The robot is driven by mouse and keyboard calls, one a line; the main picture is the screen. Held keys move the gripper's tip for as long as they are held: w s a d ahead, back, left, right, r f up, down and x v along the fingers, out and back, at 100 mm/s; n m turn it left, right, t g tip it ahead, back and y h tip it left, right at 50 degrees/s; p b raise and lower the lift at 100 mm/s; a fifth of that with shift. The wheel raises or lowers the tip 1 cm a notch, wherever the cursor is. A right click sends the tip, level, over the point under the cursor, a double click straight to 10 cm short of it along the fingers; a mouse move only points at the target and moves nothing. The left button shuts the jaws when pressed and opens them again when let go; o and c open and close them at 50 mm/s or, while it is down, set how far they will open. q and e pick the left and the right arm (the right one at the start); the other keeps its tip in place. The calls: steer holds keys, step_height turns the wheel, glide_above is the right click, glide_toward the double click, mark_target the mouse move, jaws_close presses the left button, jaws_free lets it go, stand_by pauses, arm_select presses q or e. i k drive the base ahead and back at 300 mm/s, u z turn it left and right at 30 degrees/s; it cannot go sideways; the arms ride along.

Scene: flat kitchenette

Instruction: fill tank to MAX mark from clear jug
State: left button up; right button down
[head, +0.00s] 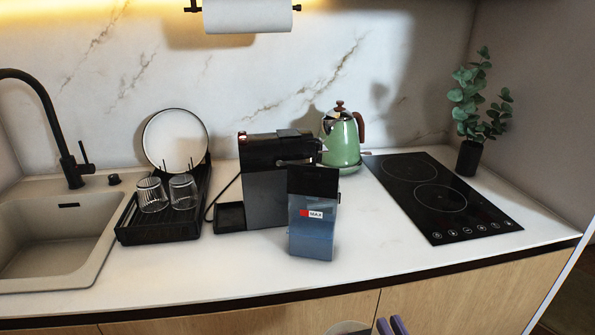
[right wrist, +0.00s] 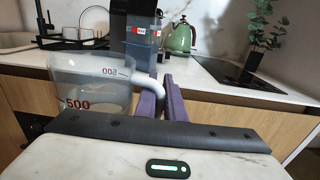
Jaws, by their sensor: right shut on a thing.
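The tank (head: 312,238) stands on the counter in front of the coffee machine, with a dark upper part and a bluish clear body. Its red and white MAX label is on the front; I cannot tell the exact water level. It also shows at the top of the right wrist view (right wrist: 142,54). The clear jug (right wrist: 92,85), with red 500 marks, is held low in front of the counter; its rim shows at the bottom of the head view (head: 347,328). My right gripper (right wrist: 160,95) has its purple fingers shut on the jug's pale handle. My left gripper is out of view.
The black coffee machine (head: 265,185) stands behind the tank. A green kettle (head: 341,142) and black hob (head: 440,196) are to the right. A dish rack (head: 160,230) with glasses and the sink (head: 50,240) are left. The front counter strip is clear.

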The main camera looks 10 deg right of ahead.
mark_target(312, 221)
steer(key=u, duration=2.95)
steer(key=k, duration=1.5)
steer(key=z, duration=1.8)
